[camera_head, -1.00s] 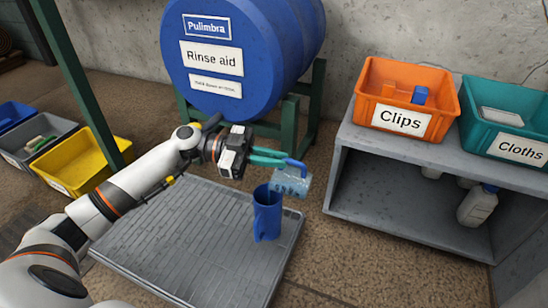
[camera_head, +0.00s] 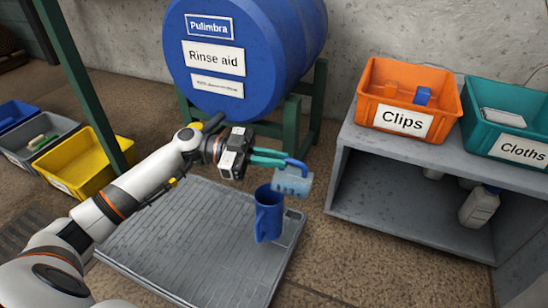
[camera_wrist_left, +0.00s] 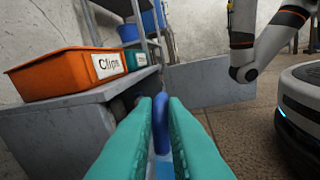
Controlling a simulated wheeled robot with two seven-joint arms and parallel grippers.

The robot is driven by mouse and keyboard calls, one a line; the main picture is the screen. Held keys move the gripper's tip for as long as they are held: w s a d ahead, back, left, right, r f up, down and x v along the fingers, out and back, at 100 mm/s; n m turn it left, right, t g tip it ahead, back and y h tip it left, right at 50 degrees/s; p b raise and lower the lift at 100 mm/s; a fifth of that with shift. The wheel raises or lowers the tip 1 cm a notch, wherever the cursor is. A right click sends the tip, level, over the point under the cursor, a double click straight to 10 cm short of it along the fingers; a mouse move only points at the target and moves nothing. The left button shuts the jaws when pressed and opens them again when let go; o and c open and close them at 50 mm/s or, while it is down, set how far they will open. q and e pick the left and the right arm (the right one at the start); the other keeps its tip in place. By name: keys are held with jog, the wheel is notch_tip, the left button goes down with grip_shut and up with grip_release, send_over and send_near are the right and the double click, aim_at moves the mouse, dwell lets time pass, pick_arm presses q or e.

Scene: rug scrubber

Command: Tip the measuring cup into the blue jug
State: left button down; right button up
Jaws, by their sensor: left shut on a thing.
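My left gripper (camera_head: 270,158) has teal fingers and is shut on the blue handle of the measuring cup (camera_head: 292,183), a pale translucent blue vessel. The cup is held in the air just above and right of the mouth of the blue jug (camera_head: 268,218). The cup's lower left side is close to the jug's rim; I cannot tell if they touch. The jug stands upright on the grey tray. In the left wrist view the blue handle (camera_wrist_left: 161,126) shows between the fingers. The cup's contents are not clear. My right gripper is out of view.
The ribbed grey tray (camera_head: 180,245) lies on the floor. A blue drum (camera_head: 240,85) stands on a green frame behind. At right, a grey shelf (camera_head: 400,148) carries an orange Clips bin (camera_head: 372,118) and a teal Cloths bin (camera_head: 480,142). A yellow bin (camera_head: 85,178) stands left.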

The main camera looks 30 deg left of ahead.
pick_arm(q)
jog(key=shift+a, duration=0.15)
jog(key=shift+a+f+h, duration=0.2)
jog(key=shift+a+h, duration=0.2)
jog(key=shift+h, duration=0.3)
dwell(0.9)
